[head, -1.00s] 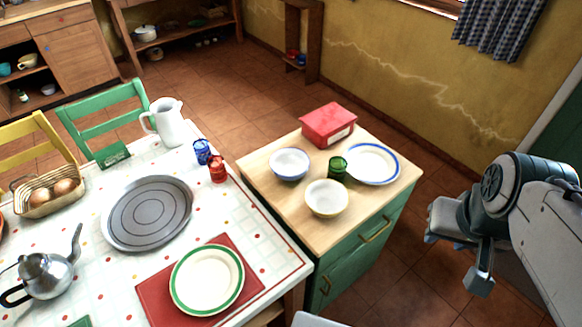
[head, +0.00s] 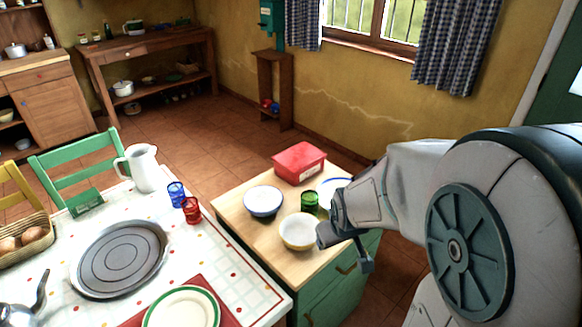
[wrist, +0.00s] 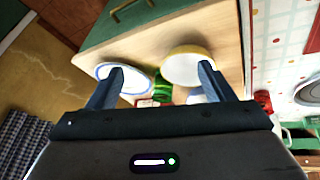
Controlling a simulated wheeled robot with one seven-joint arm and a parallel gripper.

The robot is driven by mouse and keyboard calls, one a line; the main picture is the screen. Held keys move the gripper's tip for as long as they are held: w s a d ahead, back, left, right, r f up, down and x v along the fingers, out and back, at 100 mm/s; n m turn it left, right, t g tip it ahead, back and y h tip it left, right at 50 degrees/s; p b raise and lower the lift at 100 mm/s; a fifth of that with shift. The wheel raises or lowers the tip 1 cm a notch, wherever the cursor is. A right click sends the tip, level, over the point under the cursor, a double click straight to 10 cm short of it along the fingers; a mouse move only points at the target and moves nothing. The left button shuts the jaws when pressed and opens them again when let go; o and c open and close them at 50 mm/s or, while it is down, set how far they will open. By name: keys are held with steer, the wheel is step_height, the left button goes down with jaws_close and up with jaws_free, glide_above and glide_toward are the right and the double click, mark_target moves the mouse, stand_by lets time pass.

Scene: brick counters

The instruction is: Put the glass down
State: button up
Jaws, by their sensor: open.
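The green glass (head: 309,201) stands upright on the wooden top of the green cabinet (head: 268,241), between the bowls and the blue-rimmed plate. My gripper (head: 344,250) is above the right front part of the cabinet top, close to the yellow bowl in the picture. In the wrist view my gripper (wrist: 160,68) has its two fingers wide apart. The green glass (wrist: 162,90) shows in the gap between them, farther off, and nothing is held. A blue glass (head: 176,194) and a red glass (head: 191,210) stand on the dining table.
A yellow bowl (head: 298,232), a blue bowl (head: 263,201), a red box (head: 299,162) and a blue-rimmed plate (head: 336,184) crowd the cabinet top. My arm partly hides the plate. The cabinet top's front left part is bare.

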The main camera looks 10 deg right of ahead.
mark_target(313, 204)
steer(key=w+f+t+y, duration=0.1)
steer(key=w+f, duration=0.1)
steer(key=f, duration=0.1)
steer(key=w+f+b, duration=0.1)
steer(key=w+f, duration=0.1)
steer(key=f, duration=0.1)
steer(key=w+f+n+t+y+b, duration=0.1)
steer(key=w+f, duration=0.1)
steer(key=f, duration=0.1)
steer(key=shift+w+a+t+y, duration=0.3)
steer(key=shift+w, duration=0.05)
steer(key=w, duration=0.1)
steer(key=t+b, duration=0.1)
steer(key=w+t+y, duration=0.1)
steer(key=shift+w+a+f, duration=0.1)
steer(key=shift+w+f, duration=0.15)
steer(key=shift+w, duration=0.05)
steer(key=w+t, duration=0.1)
steer(key=w, duration=0.4)
steer(key=w+m+t+b, duration=0.1)
steer(key=w+t, duration=0.1)
steer(key=w, duration=0.3)
steer(key=shift+a+f+y, duration=0.2)
steer(key=shift+y, duration=0.1)
steer(key=shift+p+x, duration=0.35)
steer(key=shift+x, duration=2.6)
steer(key=shift+d, duration=0.2)
steer(key=shift+c, duration=0.3)
